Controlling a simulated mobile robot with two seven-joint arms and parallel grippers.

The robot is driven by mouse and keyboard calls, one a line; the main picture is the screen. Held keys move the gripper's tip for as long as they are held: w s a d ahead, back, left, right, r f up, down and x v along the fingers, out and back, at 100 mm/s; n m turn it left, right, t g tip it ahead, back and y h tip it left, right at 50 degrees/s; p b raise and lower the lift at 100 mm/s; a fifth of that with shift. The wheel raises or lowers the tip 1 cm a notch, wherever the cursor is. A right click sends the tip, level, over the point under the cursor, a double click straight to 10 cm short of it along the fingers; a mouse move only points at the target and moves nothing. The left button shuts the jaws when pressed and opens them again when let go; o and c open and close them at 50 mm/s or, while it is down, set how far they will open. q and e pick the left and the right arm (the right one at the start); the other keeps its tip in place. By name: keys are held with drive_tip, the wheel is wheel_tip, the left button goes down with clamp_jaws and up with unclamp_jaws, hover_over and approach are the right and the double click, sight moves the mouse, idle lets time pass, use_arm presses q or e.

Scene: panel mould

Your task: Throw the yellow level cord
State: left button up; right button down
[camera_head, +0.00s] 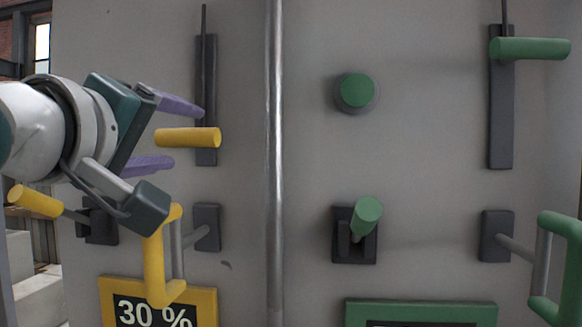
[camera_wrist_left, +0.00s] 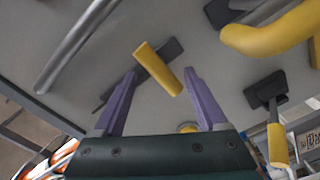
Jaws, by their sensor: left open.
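The yellow level cord's handle (camera_head: 200,137) is a short horizontal bar on a dark upright slot plate (camera_head: 207,90) at the panel's left, with a thin dark cord rising above. My left gripper (camera_head: 186,136) is open, with one purple finger above the handle and one below. In the left wrist view the yellow handle (camera_wrist_left: 158,68) shows between the tips of the open left gripper (camera_wrist_left: 162,73), with a gap on each side. I cannot tell whether either finger touches it. My right gripper is not in view.
A yellow crank (camera_head: 153,270) and a yellow lever (camera_head: 35,201) sit below my left gripper. A vertical metal pipe (camera_head: 274,160) stands to its right. Beyond are a green button (camera_head: 357,90), green lever (camera_head: 367,215), green cord handle (camera_head: 530,48) and green crank (camera_head: 545,265).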

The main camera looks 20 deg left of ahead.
sight(182, 137)
use_arm(q)
drive_tip(key=x, duration=0.5)
clamp_jaws()
idle(0.6)
idle(0.8)
